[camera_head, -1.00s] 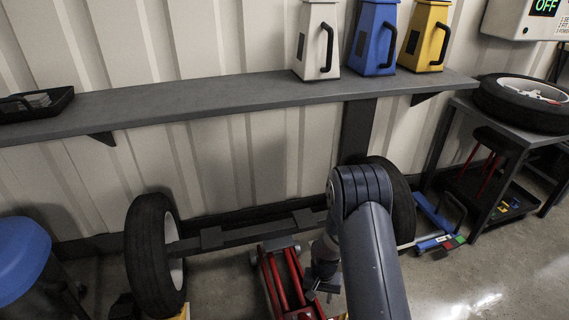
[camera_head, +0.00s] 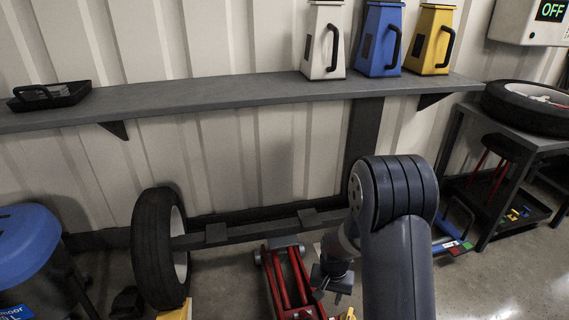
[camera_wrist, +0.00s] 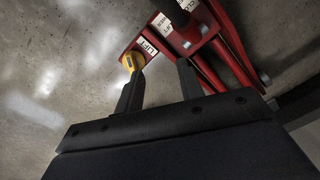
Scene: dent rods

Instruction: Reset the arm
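My arm reaches out over the floor in the head view, its dark rounded elbow high in front of the axle. My gripper (camera_head: 333,284) points down beside the red floor jack (camera_head: 291,284), on its right side. In the wrist view my gripper (camera_wrist: 160,78) has its two dark fingers apart with bare floor between them, and nothing is held. The red jack (camera_wrist: 208,50) lies just beyond the fingertips, with "LIFT" labels. A yellow knob (camera_wrist: 131,62) on it shows close to the left fingertip; I cannot tell whether they touch.
An axle (camera_head: 250,230) with a black-tyred wheel (camera_head: 160,248) stands behind the jack. A grey shelf (camera_head: 200,100) holds white, blue and yellow cans and a black tray (camera_head: 50,95).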

